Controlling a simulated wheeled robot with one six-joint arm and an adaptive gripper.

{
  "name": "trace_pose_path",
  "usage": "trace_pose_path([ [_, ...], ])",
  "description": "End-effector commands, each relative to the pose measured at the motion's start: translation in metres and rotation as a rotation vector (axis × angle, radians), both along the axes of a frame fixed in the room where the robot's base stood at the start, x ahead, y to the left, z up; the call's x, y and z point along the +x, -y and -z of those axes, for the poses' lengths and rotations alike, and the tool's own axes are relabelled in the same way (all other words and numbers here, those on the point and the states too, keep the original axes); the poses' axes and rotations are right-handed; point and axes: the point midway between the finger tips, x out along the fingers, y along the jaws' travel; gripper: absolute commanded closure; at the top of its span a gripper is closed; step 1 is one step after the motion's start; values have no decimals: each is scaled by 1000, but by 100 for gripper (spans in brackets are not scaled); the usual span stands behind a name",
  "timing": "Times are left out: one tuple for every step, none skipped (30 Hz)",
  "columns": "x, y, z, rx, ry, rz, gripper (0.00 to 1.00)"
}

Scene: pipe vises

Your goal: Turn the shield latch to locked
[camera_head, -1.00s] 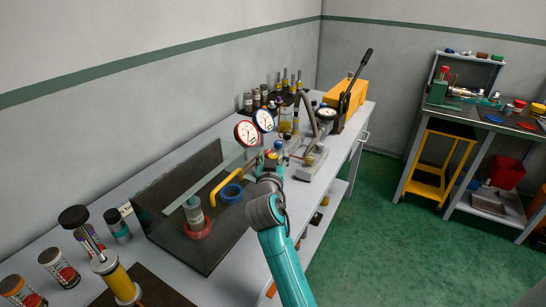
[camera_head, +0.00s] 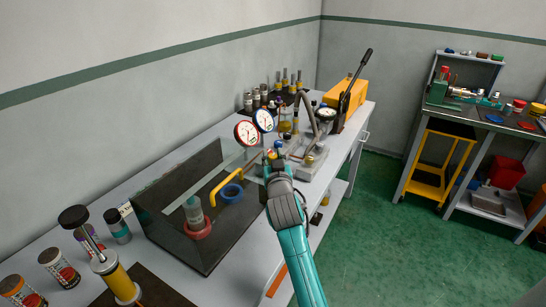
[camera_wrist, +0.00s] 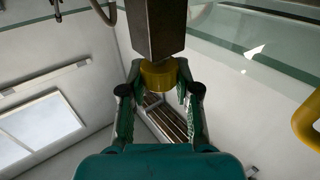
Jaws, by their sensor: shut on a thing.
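The clear shield (camera_head: 180,180) covers the front of a dark open box on the bench, with a yellow bar handle (camera_head: 227,184). The handle also shows at the right edge of the wrist view (camera_wrist: 307,122). My gripper (camera_wrist: 159,76) is shut on a round yellow knob (camera_wrist: 160,74), which I take for the latch. The knob sits at the end of a dark square block (camera_wrist: 158,28). In the head view my gripper (camera_head: 272,163) is beside the shield's right end, and my wrist hides most of the knob. I cannot read the latch's setting.
Inside the box stand a grey cylinder in a red ring (camera_head: 197,225) and a blue ring (camera_head: 231,194). Two dial gauges (camera_head: 247,132) and a pump with a long lever (camera_head: 354,85) stand behind.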

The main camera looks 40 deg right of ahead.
Motion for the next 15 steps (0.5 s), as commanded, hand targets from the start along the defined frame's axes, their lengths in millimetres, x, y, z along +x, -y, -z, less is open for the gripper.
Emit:
trace_pose_path([
  [-1, 2, 0, 1, 2, -25, 100],
  [-1, 2, 0, 1, 1, -43, 100],
  [-1, 2, 0, 2, 1, -67, 100],
  [-1, 2, 0, 0, 1, -85, 100],
  [-1, 2, 0, 0, 1, -104, 100],
  [-1, 3, 0, 0, 1, -128, 100],
  [-1, 3, 0, 0, 1, -146, 100],
  [-1, 3, 0, 0, 1, -165, 100],
  [-1, 3, 0, -1, 1, -188, 100],
  [-1, 3, 0, 0, 1, -206, 100],
  [-1, 3, 0, -1, 1, -225, 100],
  [-1, 3, 0, 0, 1, -249, 100],
  [-1, 3, 0, 0, 1, -267, 100],
  [-1, 3, 0, 0, 1, -286, 100],
  [-1, 3, 0, 1, 1, -310, 100],
])
